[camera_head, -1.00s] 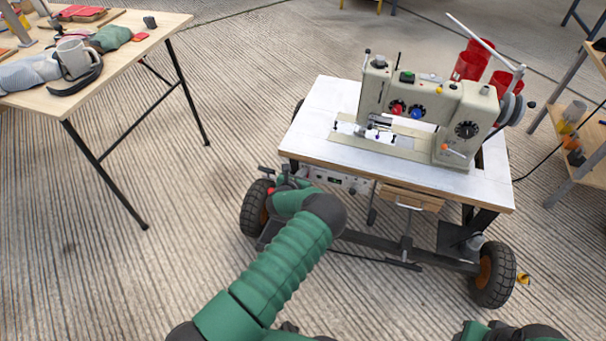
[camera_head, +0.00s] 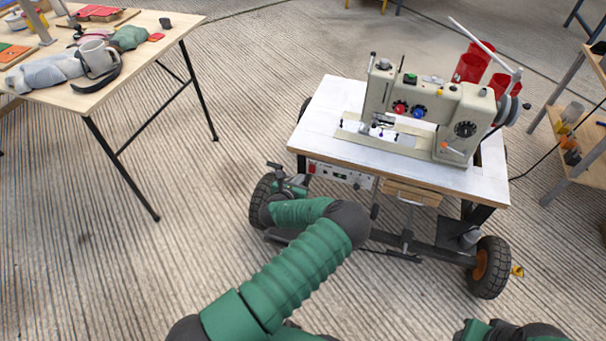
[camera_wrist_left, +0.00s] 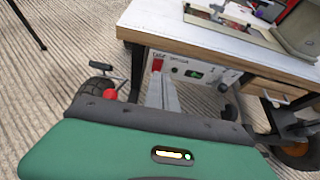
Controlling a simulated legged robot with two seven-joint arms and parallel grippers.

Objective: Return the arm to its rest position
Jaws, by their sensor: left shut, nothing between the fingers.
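My left arm (camera_head: 290,275) is green and comes up from the bottom of the head view, bending left at a dark elbow. Its hand and left gripper (camera_head: 300,181) are small and partly hidden, close to the front left corner of the sewing cart. In the left wrist view the grey fingers of the left gripper (camera_wrist_left: 162,94) are together with nothing between them. They point toward the control panel (camera_wrist_left: 195,72) under the tabletop; I cannot tell the exact gap. Only a green and black part of my right arm (camera_head: 510,330) shows; its gripper is out of view.
The wheeled cart (camera_head: 335,100) carries a cream sewing machine (camera_head: 455,100) and red cups (camera_head: 470,68). A black handle (camera_wrist_left: 104,70) and red knob (camera_wrist_left: 110,95) are left of the fingers. A wooden table (camera_head: 70,100) stands left, a shelf (camera_head: 590,165) right.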

